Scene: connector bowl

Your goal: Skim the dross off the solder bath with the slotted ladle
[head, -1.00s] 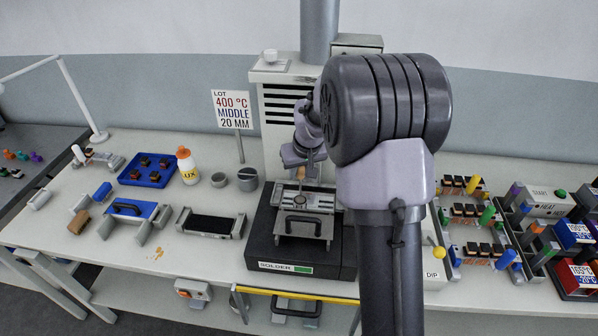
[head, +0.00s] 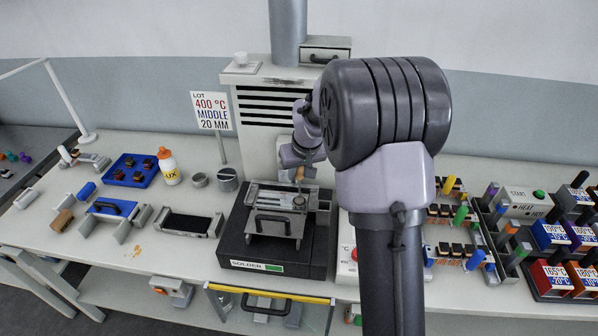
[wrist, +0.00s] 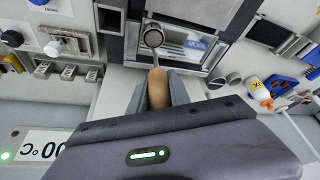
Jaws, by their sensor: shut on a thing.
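My gripper (wrist: 158,92) is shut on the wooden handle of the ladle (wrist: 153,38), whose small round grey bowl points away from my fingers. In the head view, my gripper (head: 303,158) is partly hidden behind my arm, and the ladle bowl (head: 299,202) is at the right end of the solder bath (head: 268,199). In the wrist view, the bath's shiny surface (wrist: 190,45) shows beside the bowl. I cannot tell whether the bowl touches the solder. I cannot make out dross on the bath or in the ladle.
The black solder unit (head: 234,240) carries a handled grey frame (head: 273,224) in front of the bath. A grey box (head: 324,205) stands just right of the bath. A dark rack (head: 188,223) and grey cups (head: 227,180) stand left. A sign (head: 211,110) reads 400 °C, MIDDLE, 20 MM.

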